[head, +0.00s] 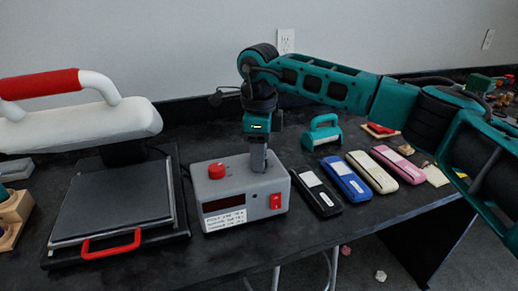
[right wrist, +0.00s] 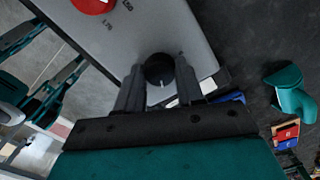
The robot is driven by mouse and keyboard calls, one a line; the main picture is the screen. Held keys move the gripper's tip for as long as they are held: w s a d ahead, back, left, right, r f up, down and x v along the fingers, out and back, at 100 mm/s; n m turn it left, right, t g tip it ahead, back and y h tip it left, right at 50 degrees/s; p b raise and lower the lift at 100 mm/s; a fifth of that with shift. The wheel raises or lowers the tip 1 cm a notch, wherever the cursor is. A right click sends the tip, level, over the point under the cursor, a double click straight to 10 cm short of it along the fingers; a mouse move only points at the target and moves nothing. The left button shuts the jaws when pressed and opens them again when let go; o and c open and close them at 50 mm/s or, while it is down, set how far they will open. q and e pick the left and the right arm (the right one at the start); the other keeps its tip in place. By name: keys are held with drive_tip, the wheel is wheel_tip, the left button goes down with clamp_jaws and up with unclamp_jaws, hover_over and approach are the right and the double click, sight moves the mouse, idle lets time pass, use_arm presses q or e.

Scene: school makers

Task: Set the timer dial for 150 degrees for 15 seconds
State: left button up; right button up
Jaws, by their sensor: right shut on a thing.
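A grey control box (head: 236,185) stands on the dark table, with a red knob (head: 217,170) on its top left and a red switch (head: 276,201) on its front. My right gripper (head: 258,160) comes down from above onto the right of the box's top. In the right wrist view, its two fingers (right wrist: 160,90) are shut on a black dial (right wrist: 159,69), one on each side. A pale mark on the dial points toward the gripper's palm. In the head view the dial is hidden by the fingers. The box also shows in the right wrist view (right wrist: 165,25). My left gripper is not in view.
A heat press with a white arm and red grip (head: 40,84) stands left of the box, its flat plate (head: 115,205) close by. Black, blue, cream and pink cases (head: 345,178) lie to the right. A teal tool (head: 322,132) stands behind them.

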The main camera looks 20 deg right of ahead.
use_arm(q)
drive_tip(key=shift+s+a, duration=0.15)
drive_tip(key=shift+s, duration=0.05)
use_arm(e)
drive_tip(key=shift+m, duration=0.4)
drive_tip(key=o, duration=1)
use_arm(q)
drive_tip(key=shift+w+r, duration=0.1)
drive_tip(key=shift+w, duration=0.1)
use_arm(e)
drive_tip(key=shift+o, duration=0.2)
drive_tip(key=shift+r, duration=0.1)
use_arm(q)
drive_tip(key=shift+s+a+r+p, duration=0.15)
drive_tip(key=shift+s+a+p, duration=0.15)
drive_tip(key=shift+p, duration=0.45)
use_arm(e)
wheel_tip(320, 180, up, 13)
drive_tip(key=shift+s+f, duration=0.1)
drive_tip(key=shift+f, duration=0.1)
